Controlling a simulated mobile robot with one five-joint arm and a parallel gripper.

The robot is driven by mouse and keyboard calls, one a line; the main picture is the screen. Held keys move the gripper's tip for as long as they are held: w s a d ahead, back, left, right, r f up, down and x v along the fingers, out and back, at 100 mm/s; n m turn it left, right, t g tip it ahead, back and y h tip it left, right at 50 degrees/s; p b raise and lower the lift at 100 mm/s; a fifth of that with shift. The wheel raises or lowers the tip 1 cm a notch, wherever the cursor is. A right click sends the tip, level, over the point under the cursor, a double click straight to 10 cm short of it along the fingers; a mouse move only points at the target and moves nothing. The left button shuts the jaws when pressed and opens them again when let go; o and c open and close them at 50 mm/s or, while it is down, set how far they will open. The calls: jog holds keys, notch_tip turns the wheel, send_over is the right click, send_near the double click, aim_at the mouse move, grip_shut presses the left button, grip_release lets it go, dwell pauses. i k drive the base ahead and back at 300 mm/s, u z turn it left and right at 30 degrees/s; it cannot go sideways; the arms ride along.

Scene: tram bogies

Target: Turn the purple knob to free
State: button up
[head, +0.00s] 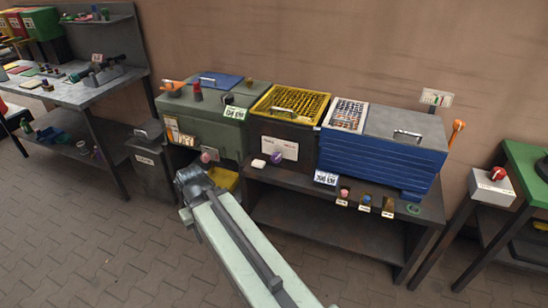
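The purple knob (276,157) sits low on the front of the dark box with a yellow grid top (290,104), below a white label plate (279,148). Its pointer and the marks on the plate are too small to read. My gripper (190,180) is at the far end of my pale green arm, left of the purple knob and well apart from it. It is in front of the green box's lower part. Its fingers cannot be made out, so whether it is open or shut does not show.
A pink knob (208,156) is on the green box (205,130), close above my gripper. A blue box (375,165) stands right of the dark box on the same bench (310,185). Small coloured parts lie along the bench's front edge. The paved floor in front is clear.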

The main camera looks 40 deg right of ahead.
aim_at(276, 156)
jog(key=z, duration=0.05)
jog(key=i, duration=0.9)
jog(key=u, duration=0.05)
